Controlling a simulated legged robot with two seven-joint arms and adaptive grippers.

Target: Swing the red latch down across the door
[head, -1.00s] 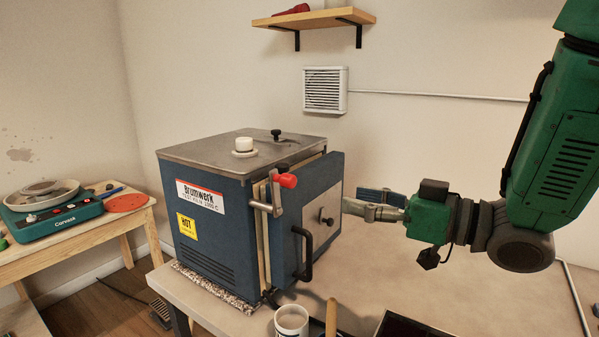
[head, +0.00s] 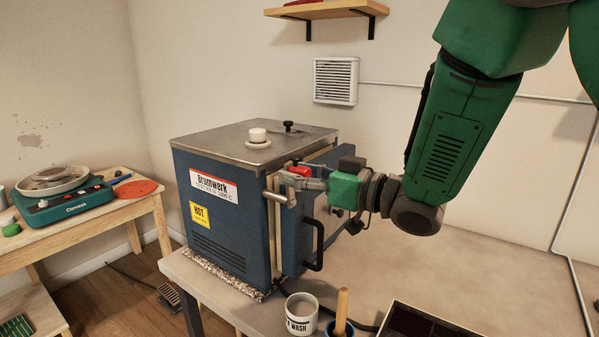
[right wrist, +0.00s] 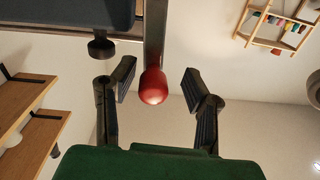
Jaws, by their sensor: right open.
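The blue kiln (head: 222,235) stands on the bench, its front door (head: 296,235) facing right with a black handle (head: 319,245). A pale strip shows between body and door. The metal latch (head: 279,196) sits at the door's upper left edge, its red knob (head: 299,171) up by the door's top. My right gripper (head: 308,182) is at the knob and partly covers latch and door. In the right wrist view the red knob (right wrist: 153,87) lies between the open fingers (right wrist: 160,88), with gaps on both sides. My left gripper is out of view.
A white cup (head: 301,315), a blue pot with a wooden handle (head: 342,312) and a dark tray (head: 420,325) stand at the bench front. The bench right of the kiln is clear. A wheel (head: 60,192) sits on the left table.

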